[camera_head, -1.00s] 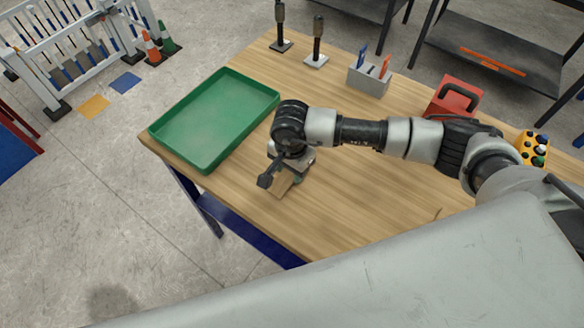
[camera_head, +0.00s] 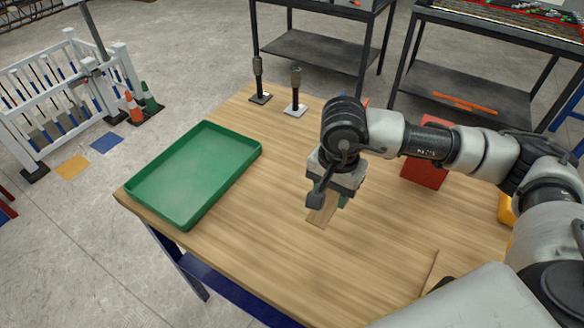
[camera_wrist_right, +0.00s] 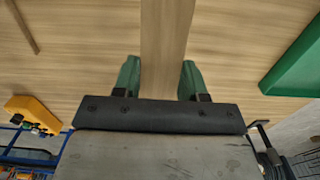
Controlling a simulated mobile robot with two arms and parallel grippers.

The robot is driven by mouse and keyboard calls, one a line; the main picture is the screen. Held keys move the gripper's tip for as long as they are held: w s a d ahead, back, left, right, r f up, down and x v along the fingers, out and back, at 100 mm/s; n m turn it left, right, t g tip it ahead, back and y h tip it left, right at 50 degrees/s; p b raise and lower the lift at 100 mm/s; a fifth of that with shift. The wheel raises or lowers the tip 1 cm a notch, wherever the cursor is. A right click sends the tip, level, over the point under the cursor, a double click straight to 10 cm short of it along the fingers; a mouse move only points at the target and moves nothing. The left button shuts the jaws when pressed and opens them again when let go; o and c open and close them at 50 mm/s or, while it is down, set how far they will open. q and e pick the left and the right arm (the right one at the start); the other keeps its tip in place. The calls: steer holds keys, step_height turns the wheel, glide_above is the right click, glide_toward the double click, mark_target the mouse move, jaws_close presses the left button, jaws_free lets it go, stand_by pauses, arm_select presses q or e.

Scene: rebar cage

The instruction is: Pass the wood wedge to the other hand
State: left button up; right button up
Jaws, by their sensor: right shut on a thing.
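The wood wedge (camera_head: 321,213) is a light brown wooden piece below my right gripper (camera_head: 335,198) in the head view. It also shows in the right wrist view (camera_wrist_right: 165,40), running out between the two green fingers of my right gripper (camera_wrist_right: 161,80). The right gripper is shut on it and points down over the table (camera_head: 270,225). Part of the wedge is hidden by the gripper body. Whether its lower end touches the table is hard to tell. My left gripper is in neither view.
A green tray (camera_head: 183,222) is at the table's left side. Two dark-handled tools (camera_head: 258,80) (camera_head: 295,90) stand at the back. A red box (camera_head: 424,172) is partly behind my right arm. A thin brown piece (camera_head: 431,272) lies near the front right. The table's middle is clear.

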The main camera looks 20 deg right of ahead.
mark_target(321, 215)
steer(key=shift+s+d+r, duration=0.15)
steer(key=shift+d, duration=0.1)
steer(key=a+n, duration=0.1)
steer(key=n, duration=0.1)
steer(key=s+a+f+n, duration=0.1)
steer(key=n, duration=0.1)
steer(key=f+n, duration=0.1)
steer(key=n, duration=0.2)
steer(key=shift+s+a, duration=0.35)
steer(key=shift+a, duration=0.05)
steer(key=n, duration=0.1)
steer(key=s+a+n, duration=0.1)
steer(key=n, duration=0.1)
steer(key=shift+a+f+n, duration=0.1)
steer(key=shift+f+n, duration=0.2)
steer(key=shift+f, duration=0.05)
